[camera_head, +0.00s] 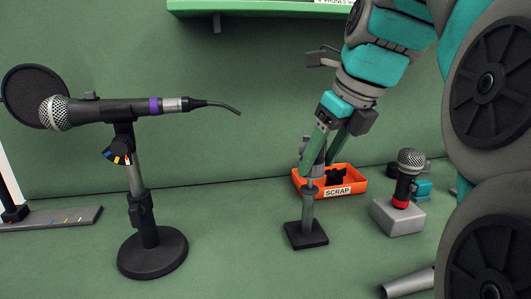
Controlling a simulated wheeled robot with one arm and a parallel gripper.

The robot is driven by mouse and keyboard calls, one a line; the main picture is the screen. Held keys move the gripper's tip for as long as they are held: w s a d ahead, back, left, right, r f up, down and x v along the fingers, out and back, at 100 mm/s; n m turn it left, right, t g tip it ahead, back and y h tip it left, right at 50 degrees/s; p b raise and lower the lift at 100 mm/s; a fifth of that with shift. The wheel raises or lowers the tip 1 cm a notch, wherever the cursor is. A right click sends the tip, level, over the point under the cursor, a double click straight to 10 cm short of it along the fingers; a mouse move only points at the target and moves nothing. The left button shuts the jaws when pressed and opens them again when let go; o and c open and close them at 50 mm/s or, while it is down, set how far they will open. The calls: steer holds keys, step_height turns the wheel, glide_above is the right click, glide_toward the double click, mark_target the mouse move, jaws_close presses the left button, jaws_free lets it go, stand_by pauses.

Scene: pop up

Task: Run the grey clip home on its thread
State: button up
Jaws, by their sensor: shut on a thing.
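My gripper (318,165) points down in the middle right of the head view, with its fingers closed around a small grey piece, apparently the grey clip (313,172). The fingers hide much of it. Directly below is a short grey-green stand post (307,208) rising upright from a black square base (305,236). The clip's lower end meets or lies just above the post's top; I cannot tell whether the threads are engaged.
An orange SCRAP tray (350,190) with a black piece inside stands right behind the post. A microphone (120,110) with a pop filter (38,92) is on a stand at left. A small microphone (410,165) stands on a grey block (398,217) at right. A green shelf (240,8) hangs above.

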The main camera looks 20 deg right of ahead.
steer(key=shift+f, duration=0.15)
steer(key=shift+f, duration=0.35)
steer(key=shift+f, duration=0.65)
